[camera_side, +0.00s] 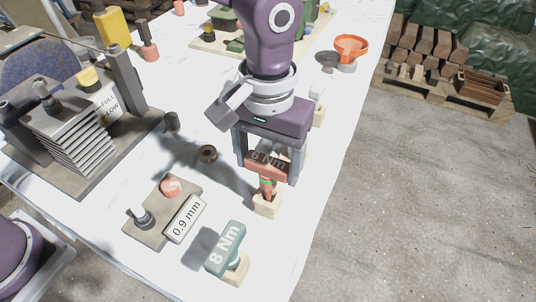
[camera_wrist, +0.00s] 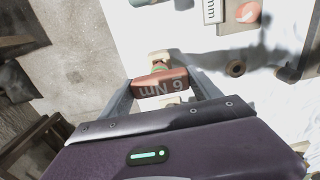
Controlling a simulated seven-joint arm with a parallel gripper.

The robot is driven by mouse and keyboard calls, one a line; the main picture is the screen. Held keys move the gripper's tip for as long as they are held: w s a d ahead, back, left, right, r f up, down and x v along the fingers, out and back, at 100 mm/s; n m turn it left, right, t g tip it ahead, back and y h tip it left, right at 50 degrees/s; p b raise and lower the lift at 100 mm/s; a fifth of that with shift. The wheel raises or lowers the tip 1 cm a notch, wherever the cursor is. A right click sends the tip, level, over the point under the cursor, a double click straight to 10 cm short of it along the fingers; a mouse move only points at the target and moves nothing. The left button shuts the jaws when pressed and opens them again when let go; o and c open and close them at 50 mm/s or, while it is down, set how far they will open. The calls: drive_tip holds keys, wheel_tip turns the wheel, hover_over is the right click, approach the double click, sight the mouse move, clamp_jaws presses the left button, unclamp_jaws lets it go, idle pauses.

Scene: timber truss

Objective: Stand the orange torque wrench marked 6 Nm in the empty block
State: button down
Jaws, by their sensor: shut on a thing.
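The orange torque wrench (camera_side: 267,164) marked 6 Nm is upright between the fingers of my gripper (camera_side: 268,172). My gripper is shut on its handle, which also shows in the wrist view (camera_wrist: 160,84). Its shaft, with a green band, points down at a small pale wooden block (camera_side: 267,206). The lower end meets the top of this block in the side view; I cannot tell how deep it sits. The block also shows just past the handle in the wrist view (camera_wrist: 159,57).
A green wrench (camera_side: 226,247) marked 8 Nm stands in a block nearer the camera. A plate (camera_side: 150,222) with a 0.9 mm label lies to the left, and a dark ring (camera_side: 207,154) lies behind it. An orange bowl-like thing (camera_side: 350,47) stands at the back. The table's right edge is close.

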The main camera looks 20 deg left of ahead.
drive_tip(key=shift+f, duration=1.15)
drive_tip(key=shift+c, duration=0.2)
unclamp_jaws()
